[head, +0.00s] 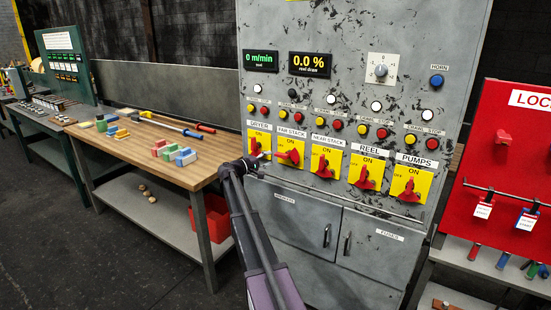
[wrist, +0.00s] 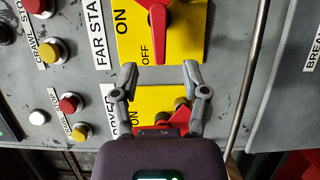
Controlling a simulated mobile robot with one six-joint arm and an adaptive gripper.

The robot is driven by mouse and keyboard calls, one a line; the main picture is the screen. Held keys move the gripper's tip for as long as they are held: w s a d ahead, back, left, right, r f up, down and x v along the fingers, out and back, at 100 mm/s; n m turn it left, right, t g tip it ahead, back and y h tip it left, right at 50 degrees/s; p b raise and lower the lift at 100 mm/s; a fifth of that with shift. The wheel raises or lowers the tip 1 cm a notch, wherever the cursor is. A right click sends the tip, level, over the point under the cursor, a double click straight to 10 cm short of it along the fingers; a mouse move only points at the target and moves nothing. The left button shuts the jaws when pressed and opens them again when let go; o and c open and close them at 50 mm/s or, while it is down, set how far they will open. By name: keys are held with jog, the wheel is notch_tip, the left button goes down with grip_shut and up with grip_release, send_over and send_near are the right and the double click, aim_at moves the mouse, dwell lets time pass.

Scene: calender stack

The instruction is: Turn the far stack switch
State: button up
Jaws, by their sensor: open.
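The far stack switch is a red handle (head: 289,156) on a yellow plate, second from the left in the row on the grey cabinet. In the wrist view its red handle (wrist: 156,38) hangs down in the picture, on the OFF side of the yellow plate. My gripper (wrist: 160,72) is open, its two fingertips on either side below the handle's tip, with nothing between them. In the head view my gripper (head: 262,158) is in front of the dryer switch, just left of the far stack handle. I cannot tell whether it touches anything.
The dryer switch (wrist: 168,128) lies behind my open fingers. The near stack (head: 325,165), reel (head: 366,177) and pumps (head: 408,189) switches follow to the right. Several push buttons and lamps sit above. A wooden workbench (head: 185,173) stands at left, a red lockout board (head: 515,165) at right.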

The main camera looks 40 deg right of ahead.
jog(key=a, duration=0.5)
jog(key=shift+a, duration=0.35)
dwell(0.3)
jog(key=s+a+f+y+p, duration=0.2)
jog(key=s+a+y, duration=0.4)
jog(key=s+a, duration=0.5)
jog(key=s+a+f+y+p, duration=0.2)
jog(key=s+a+f+y, duration=0.3)
jog(key=s+a, duration=0.6)
jog(key=s+a+f+y+p, duration=0.3)
jog(key=s+a+y, duration=0.4)
jog(key=s+a, duration=0.4)
jog(key=a+f, duration=0.1)
jog(key=a, duration=0.4)
jog(key=shift+f, duration=0.25)
jog(key=shift+s, duration=0.1)
